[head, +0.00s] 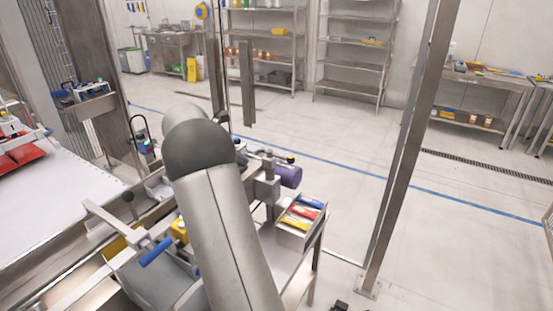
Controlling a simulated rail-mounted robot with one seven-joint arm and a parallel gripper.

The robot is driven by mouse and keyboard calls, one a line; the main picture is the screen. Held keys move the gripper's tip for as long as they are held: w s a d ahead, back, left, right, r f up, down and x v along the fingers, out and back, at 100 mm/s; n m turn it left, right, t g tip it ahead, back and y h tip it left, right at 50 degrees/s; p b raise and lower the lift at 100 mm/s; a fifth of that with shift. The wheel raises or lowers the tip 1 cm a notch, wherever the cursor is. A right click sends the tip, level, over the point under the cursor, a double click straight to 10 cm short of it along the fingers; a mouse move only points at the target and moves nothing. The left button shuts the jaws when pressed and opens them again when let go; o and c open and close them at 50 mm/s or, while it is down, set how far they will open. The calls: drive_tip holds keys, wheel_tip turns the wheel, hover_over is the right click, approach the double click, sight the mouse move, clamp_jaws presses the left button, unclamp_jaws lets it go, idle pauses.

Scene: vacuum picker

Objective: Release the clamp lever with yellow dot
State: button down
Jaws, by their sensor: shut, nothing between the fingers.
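My thick grey arm rises through the middle of the view and bends at a dark rounded joint. My gripper is not visible, so its place relative to the lever cannot be told.
A metal box (291,238) with coloured items sits on the machine's right side. A blue handle (156,252) sticks out left of my arm. A white conveyor surface (75,195) lies at left. A steel post (405,150) stands at right. Open floor lies beyond.

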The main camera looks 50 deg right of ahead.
drive_tip(key=d, duration=0.2)
drive_tip(key=shift+w+d+n+g+h, duration=0.2)
drive_tip(key=shift+d+n+g+h, duration=0.1)
drive_tip(key=shift+g, duration=0.1)
drive_tip(key=p, duration=0.3)
approach(281, 157)
drive_tip(key=s+d+f, duration=0.4)
drive_tip(key=s+f, duration=0.1)
drive_tip(key=shift+f, duration=0.25)
drive_tip(key=shift+w+a+t, duration=0.1)
drive_tip(key=shift+w+t, duration=0.05)
drive_tip(key=shift+t, duration=0.15)
